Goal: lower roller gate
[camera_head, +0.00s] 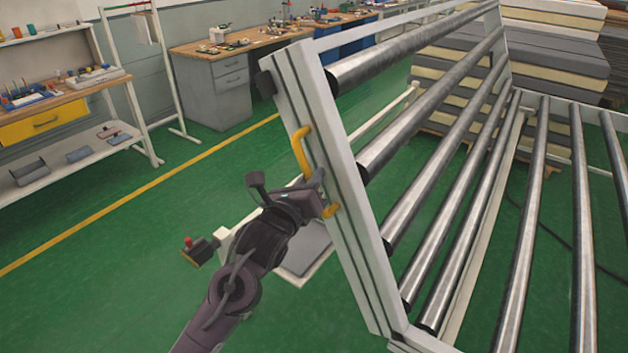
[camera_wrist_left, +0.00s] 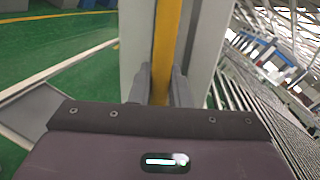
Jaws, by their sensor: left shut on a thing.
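The roller gate (camera_head: 337,190) stands tilted up, a light frame with several steel rollers across it. A yellow handle (camera_head: 301,152) is fixed to its left side rail. My left gripper (camera_head: 323,195) is at the lower part of this handle and shut on it. In the left wrist view the yellow handle (camera_wrist_left: 166,50) runs between the two fingers (camera_wrist_left: 160,88), against the pale rail. The part of the handle inside the grip is hidden in the head view. My right gripper is not in view.
Fixed rollers (camera_head: 528,210) run on the right beyond the gate. A small box with a red button (camera_head: 189,243) is left of my arm. Workbenches (camera_head: 230,50) line the back left, and stacked mattresses (camera_head: 550,45) stand at the back right. Green floor (camera_head: 130,270) is clear at left.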

